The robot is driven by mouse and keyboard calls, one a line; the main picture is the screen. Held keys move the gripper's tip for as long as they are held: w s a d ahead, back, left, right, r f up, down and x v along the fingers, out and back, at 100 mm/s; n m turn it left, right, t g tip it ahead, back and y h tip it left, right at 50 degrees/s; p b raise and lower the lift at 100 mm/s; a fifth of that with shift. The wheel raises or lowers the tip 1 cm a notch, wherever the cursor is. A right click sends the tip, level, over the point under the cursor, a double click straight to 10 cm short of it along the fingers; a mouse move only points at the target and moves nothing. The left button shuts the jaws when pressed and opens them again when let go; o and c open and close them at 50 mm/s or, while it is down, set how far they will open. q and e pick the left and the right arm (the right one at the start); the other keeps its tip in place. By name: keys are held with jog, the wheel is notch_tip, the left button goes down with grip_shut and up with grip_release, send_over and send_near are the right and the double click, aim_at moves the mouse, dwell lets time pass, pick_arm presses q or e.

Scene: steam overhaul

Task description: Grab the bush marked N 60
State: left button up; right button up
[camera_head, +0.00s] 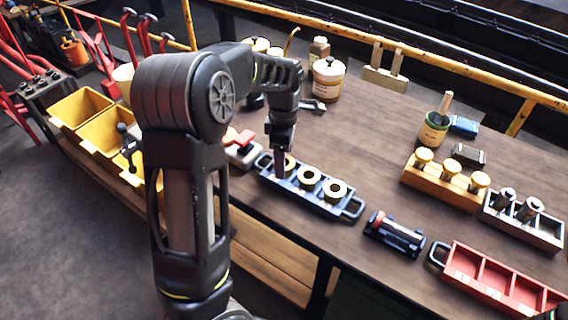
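A blue tray (318,202) with handles at both ends stands near the table's front edge. It holds a row of brass bushes: a left one (290,162) partly hidden by my gripper, a middle one (310,177) and a right one (336,188). I cannot read any marking, so I cannot tell which is N 60. My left gripper (281,168) points down at the tray's left end, at or just over the left bush. Its fingers are seen edge-on, so I cannot tell whether they are open or touching the bush.
A red compartment tray (497,280) stands at the front right, with a black-and-red device (394,235) beside it. A wooden block (440,188) with brass-topped parts and a grey tray (522,220) stand behind. Yellow bins (80,107) are at left. The middle tabletop is clear.

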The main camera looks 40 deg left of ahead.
pick_arm(q)
jog(key=shift+f, duration=0.45)
grip_shut()
dwell(0.9)
